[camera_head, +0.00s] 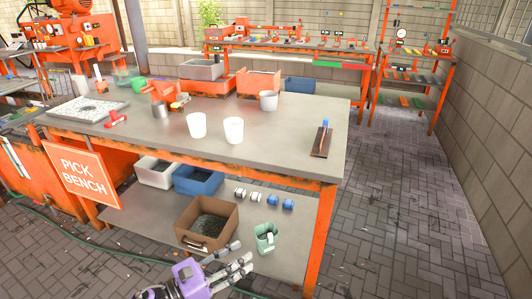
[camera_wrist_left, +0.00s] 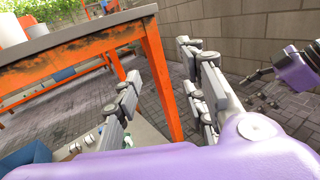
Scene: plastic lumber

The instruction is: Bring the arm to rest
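My left gripper (camera_head: 244,254) is purple with grey jointed fingers and shows at the bottom of the head view, low in front of the bench's lower shelf. Its fingers are spread and nothing is between them. In the left wrist view the same gripper (camera_wrist_left: 160,68) has a clear gap between its fingers, with an orange bench leg (camera_wrist_left: 163,80) behind the gap. A purple part with dark finger links (camera_wrist_left: 285,70) at the right edge of the left wrist view looks like my right gripper; it is cut off, so its opening is unclear.
Open paving (camera_head: 400,220) lies to the right.

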